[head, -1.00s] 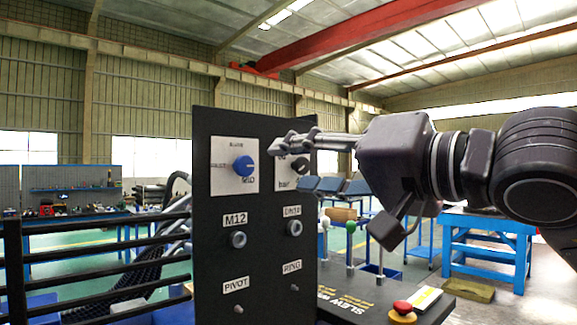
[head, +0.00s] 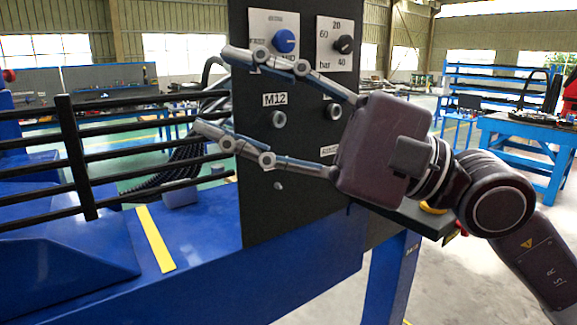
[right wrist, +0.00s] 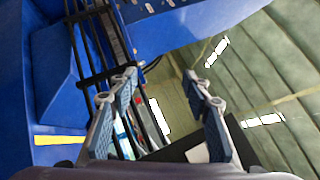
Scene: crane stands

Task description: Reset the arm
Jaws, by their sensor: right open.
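My right gripper (head: 210,90) is open and empty in the head view, with its two fingers spread and pointing left. It is in front of the black control panel (head: 262,190) and covers part of it. The panel carries a blue knob (head: 284,41), a black knob (head: 343,44) on a bar scale, and an M12 fitting (head: 277,120). In the right wrist view both fingers of the gripper (right wrist: 165,95) stand apart with nothing between them. My left gripper shows in neither view.
A black railing (head: 75,155) stands left of the panel. A blue machine base (head: 190,235) with a yellow stripe (head: 155,238) lies below. A blue workbench (head: 520,150) and blue shelves (head: 495,75) stand at the right back. Open floor lies right of the panel.

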